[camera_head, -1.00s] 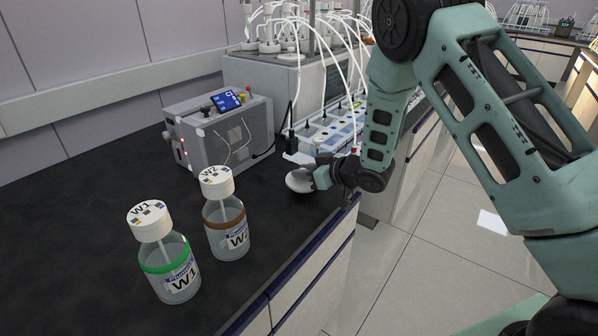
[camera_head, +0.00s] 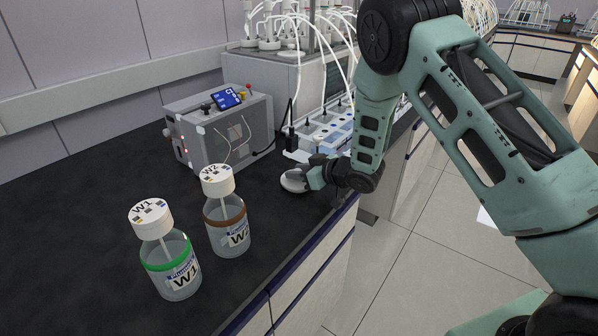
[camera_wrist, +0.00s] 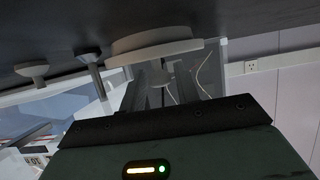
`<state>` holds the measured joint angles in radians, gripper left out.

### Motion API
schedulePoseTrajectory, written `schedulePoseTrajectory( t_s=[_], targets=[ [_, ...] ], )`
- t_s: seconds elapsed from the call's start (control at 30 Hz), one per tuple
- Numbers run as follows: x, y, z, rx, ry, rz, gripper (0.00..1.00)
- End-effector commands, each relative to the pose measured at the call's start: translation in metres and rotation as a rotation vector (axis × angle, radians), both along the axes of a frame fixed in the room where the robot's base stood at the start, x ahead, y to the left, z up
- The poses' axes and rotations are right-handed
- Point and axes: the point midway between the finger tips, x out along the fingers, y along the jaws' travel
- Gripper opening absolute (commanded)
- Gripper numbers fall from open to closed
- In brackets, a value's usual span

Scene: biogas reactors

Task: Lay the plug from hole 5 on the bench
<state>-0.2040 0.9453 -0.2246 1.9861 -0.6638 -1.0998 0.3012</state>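The plug, a pale round disc (camera_head: 293,181), is low at the dark bench top (camera_head: 110,210), close to the front edge. In the wrist view the wide grey disc (camera_wrist: 155,45) has a short stem between my two fingers. My gripper (camera_head: 312,177) reaches in sideways from the right and is shut on the plug; it also shows in the wrist view (camera_wrist: 165,82). Whether the disc touches the bench is hard to tell. Hole 5 cannot be made out; my arm hides part of the blue-and-white holed unit (camera_head: 328,130).
Bottles W1 (camera_head: 168,262) and W2 (camera_head: 227,222) stand at the front left. A grey control box (camera_head: 222,135) with a screen stands behind, with cables towards the holed unit. Bare bench lies between the bottles, the box and my gripper.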

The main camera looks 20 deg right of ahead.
Motion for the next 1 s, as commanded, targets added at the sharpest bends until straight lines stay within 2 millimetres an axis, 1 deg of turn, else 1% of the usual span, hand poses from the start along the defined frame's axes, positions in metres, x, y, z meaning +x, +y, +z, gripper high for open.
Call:
schedulePoseTrajectory(
  t_s=[0.07,0.17,0.5,0.7,0.8,0.87,0.97,1.0],
  targets=[
    [0.0,0.0,0.005,-0.001,-0.001,0.0,0.31],
    [-0.009,-0.008,0.008,0.0,-0.001,-0.003,0.31],
    [-0.061,-0.046,0.034,0.0,-0.001,-0.004,0.31],
    [-0.083,-0.061,0.045,0.001,-0.001,-0.002,0.31],
    [-0.088,-0.064,0.048,-0.001,0.0,-0.002,0.31],
    [-0.089,-0.061,0.051,-0.011,0.007,-0.007,0.31],
    [-0.09,-0.048,0.057,-0.052,0.036,-0.027,0.31],
    [-0.092,-0.041,0.061,-0.077,0.059,-0.042,0.31]
  ],
)
